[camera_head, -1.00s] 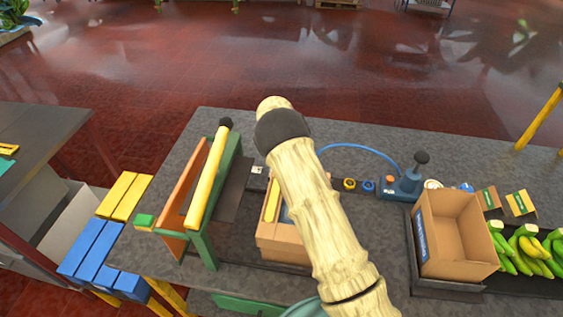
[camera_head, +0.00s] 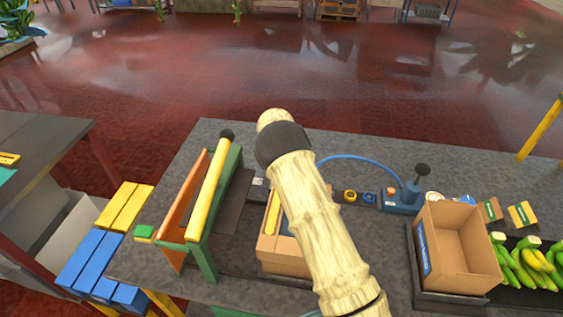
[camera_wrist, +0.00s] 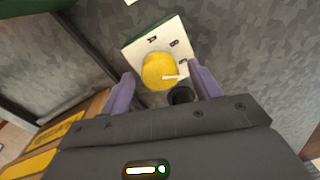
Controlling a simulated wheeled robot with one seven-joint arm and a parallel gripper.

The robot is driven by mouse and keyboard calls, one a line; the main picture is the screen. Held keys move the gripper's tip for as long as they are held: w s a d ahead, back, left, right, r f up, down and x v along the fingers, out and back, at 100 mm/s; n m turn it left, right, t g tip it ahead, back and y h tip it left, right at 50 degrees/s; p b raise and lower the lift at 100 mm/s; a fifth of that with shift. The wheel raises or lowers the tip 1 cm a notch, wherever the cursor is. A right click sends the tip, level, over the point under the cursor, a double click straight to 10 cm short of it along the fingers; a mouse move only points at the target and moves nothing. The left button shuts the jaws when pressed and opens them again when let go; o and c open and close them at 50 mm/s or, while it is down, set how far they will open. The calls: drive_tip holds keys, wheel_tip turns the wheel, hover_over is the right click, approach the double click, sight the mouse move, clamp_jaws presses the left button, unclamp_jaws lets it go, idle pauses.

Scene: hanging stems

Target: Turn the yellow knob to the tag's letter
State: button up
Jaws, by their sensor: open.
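The yellow knob (camera_wrist: 158,71) sits on a white plate (camera_wrist: 146,45) in the wrist view. It is round and carries a short white mark on its right side. Small black letters are printed on the plate, too small to read surely. My gripper (camera_wrist: 163,88) is open, with its two purple fingers apart on either side of the knob's near part; whether they touch it I cannot tell. A dark round piece (camera_wrist: 181,95) shows near the right finger. In the head view my arm hides the gripper and knob. I cannot make out the letter tag.
A cardboard box (camera_head: 283,254) stands below my arm. A green frame with a yellow bar (camera_head: 209,188) is left of it. Right are a blue device (camera_head: 403,198) with a hose, an open carton (camera_head: 458,250) and green bananas (camera_head: 525,262). The grey bench (camera_head: 350,150) is clear at the back.

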wheel_tip(320, 180, up, 17)
drive_tip(key=b, duration=0.2)
drive_tip(key=shift+s+a, duration=0.25)
drive_tip(key=shift+s, duration=0.15)
drive_tip(key=shift+r, duration=0.1)
drive_tip(key=s+d+n, duration=0.9)
drive_tip(key=s+d, duration=0.1)
drive_tip(key=d, duration=0.1)
drive_tip(key=s+d+f+n+t, duration=0.1)
drive_tip(key=s+n, duration=0.6)
drive_tip(key=s, duration=0.4)
drive_tip(key=s+d+f+n+t, duration=0.1)
drive_tip(key=s+d+f+n, duration=0.1)
drive_tip(key=s+n, duration=0.5)
drive_tip(key=s, duration=0.3)
drive_tip(key=shift+s, duration=0.4)
drive_tip(key=shift+d+r, duration=0.1)
